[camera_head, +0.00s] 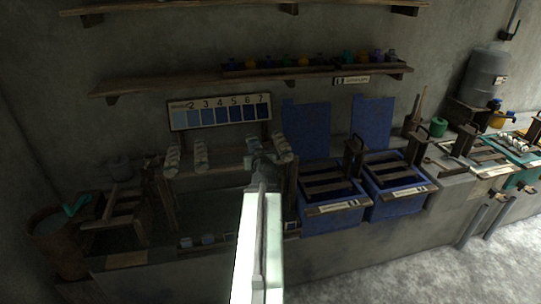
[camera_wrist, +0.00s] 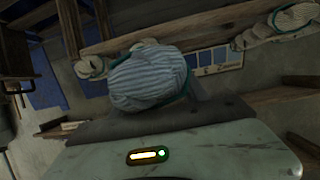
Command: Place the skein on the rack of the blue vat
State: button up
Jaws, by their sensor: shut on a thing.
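My gripper (camera_head: 262,162) is shut on a pale skein with blue-grey stripes (camera_wrist: 150,78), which fills the middle of the wrist view. In the head view the gripper is in front of the wooden skein stand, left of the vats, and the held skein is hard to make out there. Two blue vats stand side by side: the nearer one (camera_head: 334,220) and one to its right (camera_head: 402,205). Each has wooden slats across its open top, forming a rack (camera_head: 328,187), and a raised blue lid behind. The slats look bare.
Other pale skeins (camera_head: 200,155) hang on the wooden stand, with one (camera_head: 283,148) close right of my gripper. A numbered blue shade chart (camera_head: 220,112) is on the wall above. A teal vat (camera_head: 520,155) stands far right. The floor at right is clear.

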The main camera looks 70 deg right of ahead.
aim_at(378, 167)
jog(key=u, duration=0.05)
jog(key=k, duration=0.6)
jog(key=z, duration=0.5)
jog(key=k, duration=1.25)
jog(key=z, duration=1.05)
jog(key=i, duration=1.75)
jog(key=z, duration=0.25)
